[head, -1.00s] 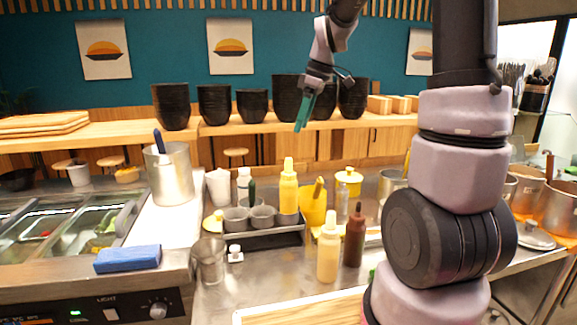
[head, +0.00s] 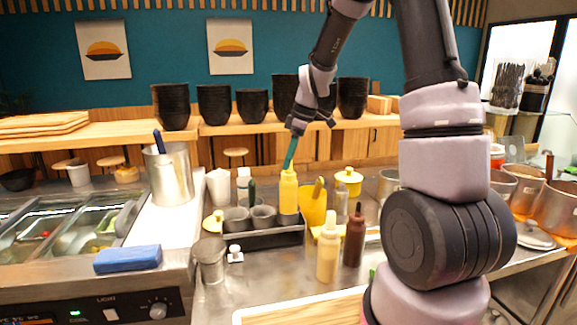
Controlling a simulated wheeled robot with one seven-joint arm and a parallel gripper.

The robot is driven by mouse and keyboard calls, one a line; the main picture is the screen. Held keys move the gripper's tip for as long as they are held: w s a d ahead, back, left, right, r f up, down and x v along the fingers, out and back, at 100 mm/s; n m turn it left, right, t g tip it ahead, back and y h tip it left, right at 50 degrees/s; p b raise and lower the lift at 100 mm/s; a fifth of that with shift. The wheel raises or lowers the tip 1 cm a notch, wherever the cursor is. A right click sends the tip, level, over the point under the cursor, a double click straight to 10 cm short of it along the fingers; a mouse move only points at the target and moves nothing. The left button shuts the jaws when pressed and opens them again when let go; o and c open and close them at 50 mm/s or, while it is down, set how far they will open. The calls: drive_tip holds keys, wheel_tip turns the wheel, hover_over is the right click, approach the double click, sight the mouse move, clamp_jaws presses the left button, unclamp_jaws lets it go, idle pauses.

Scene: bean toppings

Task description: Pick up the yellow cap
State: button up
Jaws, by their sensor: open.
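A yellow squeeze bottle (head: 288,196) stands upright at the right end of a dark tray, its top end yellow too. I cannot tell which one is the yellow cap. My gripper (head: 289,164) has teal fingers pointing down, open, with the tips at the top of the yellow bottle in the picture. The bottle's nozzle is mostly hidden there. I cannot tell whether the fingers touch it.
The dark tray (head: 265,238) holds grey cups close to the yellow bottle. A yellow container (head: 313,207) is just right of it. A cream bottle (head: 328,252) and a brown bottle (head: 354,240) stand in front. A metal pot (head: 169,176) is at left.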

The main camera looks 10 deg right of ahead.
drive_tip(key=shift+a+f, duration=0.15)
drive_tip(key=shift+f, duration=0.4)
drive_tip(key=c, duration=1)
wheel_tip(320, 180, up, 9)
drive_tip(key=shift+r, duration=0.2)
drive_tip(key=shift+f, duration=2.2)
